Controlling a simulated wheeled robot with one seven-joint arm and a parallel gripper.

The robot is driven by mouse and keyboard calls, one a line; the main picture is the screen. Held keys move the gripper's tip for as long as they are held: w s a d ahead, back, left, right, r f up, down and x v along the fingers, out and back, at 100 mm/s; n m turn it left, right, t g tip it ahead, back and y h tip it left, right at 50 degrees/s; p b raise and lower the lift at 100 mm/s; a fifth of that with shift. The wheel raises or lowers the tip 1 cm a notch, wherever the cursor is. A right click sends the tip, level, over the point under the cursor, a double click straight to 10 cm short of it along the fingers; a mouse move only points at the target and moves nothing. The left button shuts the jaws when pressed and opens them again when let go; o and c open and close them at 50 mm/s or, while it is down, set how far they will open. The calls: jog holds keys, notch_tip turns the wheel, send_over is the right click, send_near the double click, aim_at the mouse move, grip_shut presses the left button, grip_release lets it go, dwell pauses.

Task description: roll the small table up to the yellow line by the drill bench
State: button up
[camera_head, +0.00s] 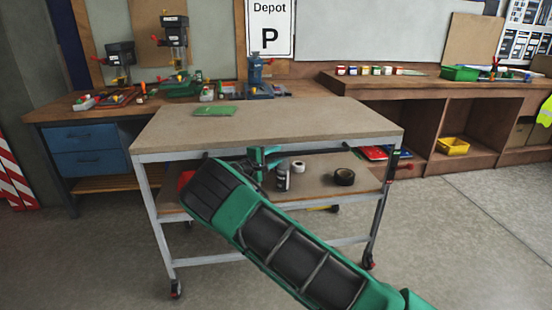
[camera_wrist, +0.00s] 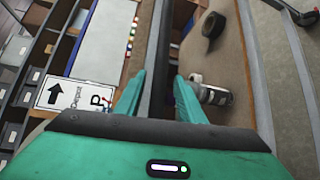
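The small table (camera_head: 290,119) has a tan top, a grey metal frame, a lower shelf and castors. It stands in front of the drill bench (camera_head: 72,111), which carries two drill presses (camera_head: 174,42). A short yellow strip (camera_head: 322,209) shows beneath the table; most of the floor there is hidden, so I cannot tell its length. My gripper (camera_head: 262,157) is at the table's near edge, just below the top. In the wrist view its fingers (camera_wrist: 160,80) are apart, on either side of a dark bar that looks like the table's edge; no firm contact shows.
The shelf holds a bottle (camera_head: 282,178) and a black tape roll (camera_head: 344,176). A green item (camera_head: 214,110) lies on the top. A wooden bench (camera_head: 440,88) stands at the right with a yellow bin (camera_head: 452,146). Grey floor (camera_head: 470,240) is clear at the front right.

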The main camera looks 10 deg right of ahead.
jog(key=v, duration=0.9)
jog(key=shift+a, duration=0.1)
jog(key=s+d+r+m+g+y, duration=0.1)
jog(key=s+d+m+g, duration=0.25)
jog(key=d, duration=0.65)
jog(key=s+d+r+m+g, duration=0.1)
jog(key=s+d+m+g, duration=0.2)
jog(key=d, duration=0.8)
jog(key=s+d+r+m+g+y, duration=0.1)
jog(key=s+d+m+g+y, duration=0.1)
jog(key=s+d, duration=0.45)
jog(key=s+d+r+m+g+y, duration=0.15)
jog(key=s+d, duration=0.25)
jog(key=s, duration=0.5)
jog(key=s+d+r+m+g+y, duration=0.15)
jog(key=s+m+y, duration=0.3)
jog(key=s, duration=1.45)
jog(key=s+a+m+y, duration=0.1)
jog(key=s+a, duration=0.2)
jog(key=s, duration=0.6)
jog(key=s+a+m+y, duration=0.1)
jog(key=s+a+y, duration=0.1)
jog(key=s, duration=0.8)
jog(key=shift+s+a, duration=0.15)
jog(key=shift+a, duration=0.4)
jog(key=shift+r+t, duration=0.1)
jog(key=shift+t, duration=0.15)
